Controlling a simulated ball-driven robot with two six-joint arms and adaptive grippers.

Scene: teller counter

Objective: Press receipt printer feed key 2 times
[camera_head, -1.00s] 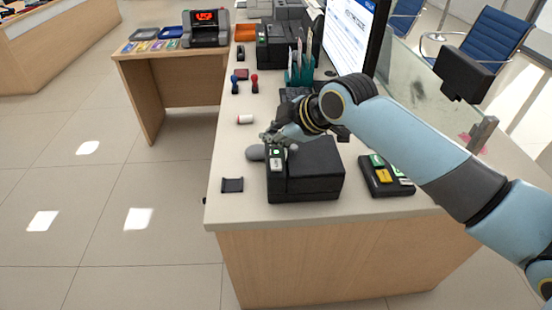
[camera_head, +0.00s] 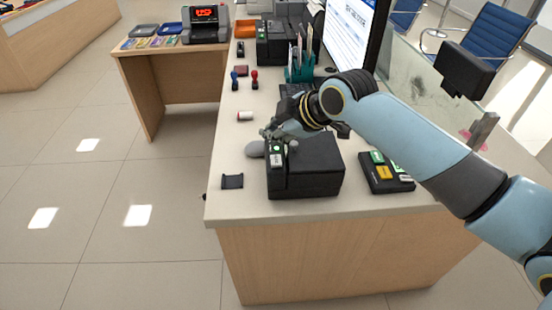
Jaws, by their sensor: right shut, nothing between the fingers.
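The receipt printer (camera_head: 315,168) is a black box near the front edge of the counter. Its left top face carries a small panel with a light feed key (camera_head: 277,159) and a green light. My right gripper (camera_head: 270,134) is shut and empty. Its fingers are at the back left of the printer, just behind and above the key panel; I cannot tell whether they touch it. My left gripper is not in view.
A grey rounded object (camera_head: 255,149) sits left of the printer. A black holder (camera_head: 232,181) lies at front left. Stamps, a pen cup (camera_head: 299,70) and a monitor (camera_head: 352,32) stand farther back.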

